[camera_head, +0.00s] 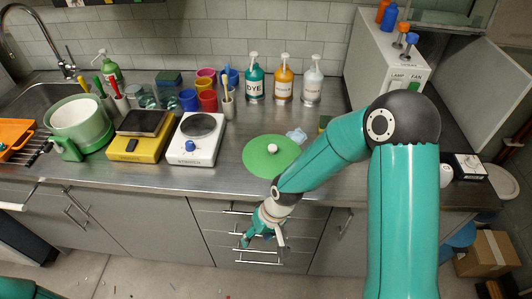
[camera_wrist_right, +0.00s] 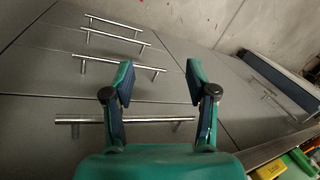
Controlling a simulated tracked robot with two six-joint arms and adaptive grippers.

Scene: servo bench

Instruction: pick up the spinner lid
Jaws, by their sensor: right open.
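The spinner lid (camera_head: 262,156) is a flat green disc with a white knob at its middle. It lies on the steel counter (camera_head: 228,178), right of the white hotplate. My right gripper (camera_head: 262,240) is below the counter edge, in front of the drawers and apart from the lid. In the right wrist view my right gripper (camera_wrist_right: 158,80) is open and empty, its two fingers spread before drawer handles. The lid does not show in that view. The green spinner bowl (camera_head: 80,128) stands at the left of the counter. My left gripper is not in view.
A white hotplate (camera_head: 197,138) and a yellow scale (camera_head: 142,136) stand left of the lid. Pump bottles (camera_head: 284,80) stand behind it. Drawer handles (camera_head: 258,262) stick out near my right gripper.

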